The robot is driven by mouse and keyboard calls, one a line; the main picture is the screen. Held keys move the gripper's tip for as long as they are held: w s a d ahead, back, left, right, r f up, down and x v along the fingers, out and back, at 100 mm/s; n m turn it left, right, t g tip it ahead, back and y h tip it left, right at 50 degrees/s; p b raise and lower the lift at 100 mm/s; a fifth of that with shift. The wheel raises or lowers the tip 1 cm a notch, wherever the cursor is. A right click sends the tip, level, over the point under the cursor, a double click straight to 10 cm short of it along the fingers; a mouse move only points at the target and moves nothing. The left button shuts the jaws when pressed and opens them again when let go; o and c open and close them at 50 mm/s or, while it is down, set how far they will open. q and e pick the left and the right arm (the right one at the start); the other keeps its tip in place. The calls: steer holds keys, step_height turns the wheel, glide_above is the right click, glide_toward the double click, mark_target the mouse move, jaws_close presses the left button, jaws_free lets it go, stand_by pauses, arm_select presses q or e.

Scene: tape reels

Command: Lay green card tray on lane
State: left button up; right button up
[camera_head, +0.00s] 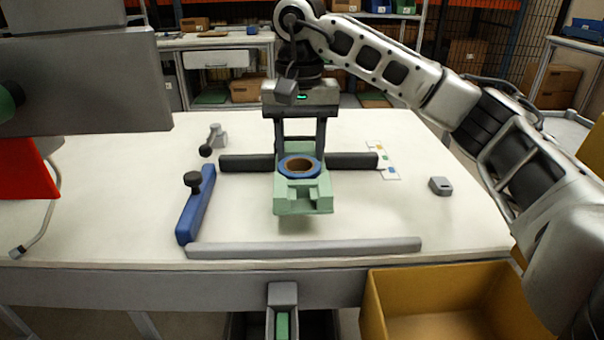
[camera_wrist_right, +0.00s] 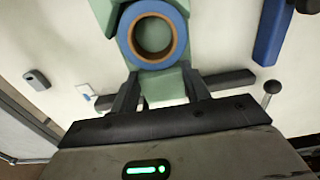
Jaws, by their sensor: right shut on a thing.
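The green card tray (camera_head: 303,206) is in the middle of the head view, over the white table. A blue-edged tape reel with a tan core (camera_head: 300,166) lies on it; the reel also shows in the right wrist view (camera_wrist_right: 152,32). My right gripper (camera_head: 300,152) is shut on the tray's far end, with its fingers pointing down. A shadow below the tray suggests it is held a little above the table. No surface is clearly marked as the lane; a bare area lies between the dark bar (camera_head: 240,162) and the light grey bar (camera_head: 305,247). My left gripper is not visible.
A blue bar with a black knob (camera_head: 197,207) stands left of the tray. A small lever clamp (camera_head: 214,138), a card with coloured squares (camera_head: 388,167) and a grey box (camera_head: 440,186) lie around. A yellow bin (camera_head: 374,308) stands at the front right.

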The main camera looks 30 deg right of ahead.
steer(key=shift+w+d+f, duration=0.45)
steer(key=shift+d+f, duration=0.05)
steer(key=shift+f, duration=0.3)
step_height(320, 180, down, 3)
steer(key=shift+w+d+f+b, duration=0.1)
steer(key=shift+f+b, duration=0.1)
steer(key=shift+b, duration=0.3)
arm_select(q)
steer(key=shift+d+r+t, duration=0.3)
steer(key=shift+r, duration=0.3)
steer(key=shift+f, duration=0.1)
arm_select(e)
steer(key=o, duration=1.1)
steer(key=shift+f, duration=0.1)
